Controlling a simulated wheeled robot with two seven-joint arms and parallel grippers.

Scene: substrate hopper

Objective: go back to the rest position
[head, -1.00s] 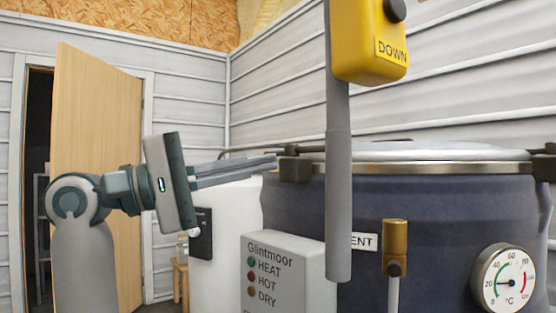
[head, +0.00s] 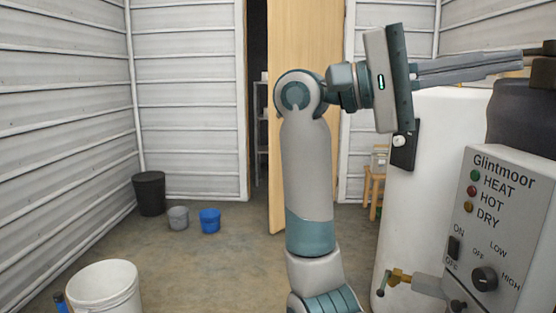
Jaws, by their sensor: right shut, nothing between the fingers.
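My right arm stands upright in the middle of the head view, its forearm bent to the right. My right gripper (head: 521,59) points right, with its long grey fingers together and nothing between them. Its tips are just left of a dark clamp block (head: 549,47) at the rim of the dark kettle (head: 525,118); I cannot tell whether they touch. Most of the kettle is cut off by the right edge. My left gripper is not in view.
A grey Glintmoor control box (head: 500,215) and a white tank (head: 430,190) with a brass tap (head: 398,277) stand at right. A white bucket (head: 104,288) is at front left. Black (head: 149,194), grey (head: 178,218) and blue (head: 210,220) buckets stand farther back. The floor between is clear.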

